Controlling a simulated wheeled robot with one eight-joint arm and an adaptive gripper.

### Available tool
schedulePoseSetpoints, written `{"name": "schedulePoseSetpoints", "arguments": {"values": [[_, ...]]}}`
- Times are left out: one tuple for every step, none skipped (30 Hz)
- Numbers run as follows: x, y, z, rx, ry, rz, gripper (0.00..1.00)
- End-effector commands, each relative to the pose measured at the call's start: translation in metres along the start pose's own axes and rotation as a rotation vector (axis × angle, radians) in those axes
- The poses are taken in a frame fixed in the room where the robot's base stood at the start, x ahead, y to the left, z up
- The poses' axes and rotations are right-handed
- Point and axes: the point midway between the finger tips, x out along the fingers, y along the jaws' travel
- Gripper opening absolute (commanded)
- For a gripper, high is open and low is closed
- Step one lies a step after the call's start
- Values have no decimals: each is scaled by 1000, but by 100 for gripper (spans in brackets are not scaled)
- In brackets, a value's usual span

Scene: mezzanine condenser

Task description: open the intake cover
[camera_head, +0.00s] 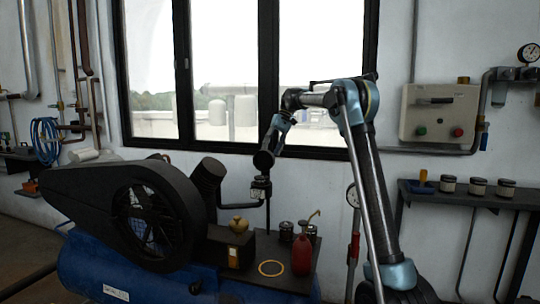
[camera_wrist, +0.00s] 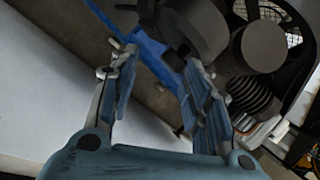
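The air compressor has a black belt guard (camera_head: 115,205) with a round fan opening, on a blue tank (camera_head: 95,270). A dark ribbed cylinder with a round flat top (camera_head: 208,172) stands tilted behind the guard. I cannot tell for sure which part is the intake cover. In the wrist view, a dark round part (camera_wrist: 190,28) lies beyond my fingertips, and a ribbed cylinder with a round end (camera_wrist: 262,48) is to their right. My gripper (camera_wrist: 162,65) has its fingers apart with nothing held between them. In the head view my arm's end hangs right of the tilted cylinder, before the window.
A red bottle (camera_head: 302,255), a yellow ring (camera_head: 271,268), small jars (camera_head: 286,232) and a brass-coloured knob-like item (camera_head: 238,225) sit on the dark surface right of the guard. A control box (camera_head: 438,112) hangs above a shelf (camera_head: 470,195) with jars at the right.

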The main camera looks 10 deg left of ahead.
Motion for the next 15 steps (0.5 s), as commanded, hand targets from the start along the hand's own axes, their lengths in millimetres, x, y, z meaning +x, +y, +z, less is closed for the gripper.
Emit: {"name": "schedulePoseSetpoints", "arguments": {"values": [[-9, 0, 0, 0, 0, 0, 44], [-14, 0, -1, 0, 0, 0, 44], [-21, 0, -2, -1, 0, -1, 44], [-26, 0, -2, -1, 0, -1, 44], [-32, 0, -2, -1, 0, -1, 44], [-38, 0, -2, -1, 0, -1, 44], [-43, 0, -2, -1, 0, -1, 44], [-48, 0, -2, -1, 0, -1, 44], [-55, 0, -2, -1, 0, -1, 44], [-59, 0, -2, 0, 0, -1, 44], [-64, 0, -2, 0, 0, -1, 44], [-69, 0, -3, -1, 0, -1, 44], [-72, 0, -3, -1, 0, -1, 44], [-76, 0, -3, -1, 0, -1, 44], [-80, 0, -3, -2, 0, -1, 44]]}}
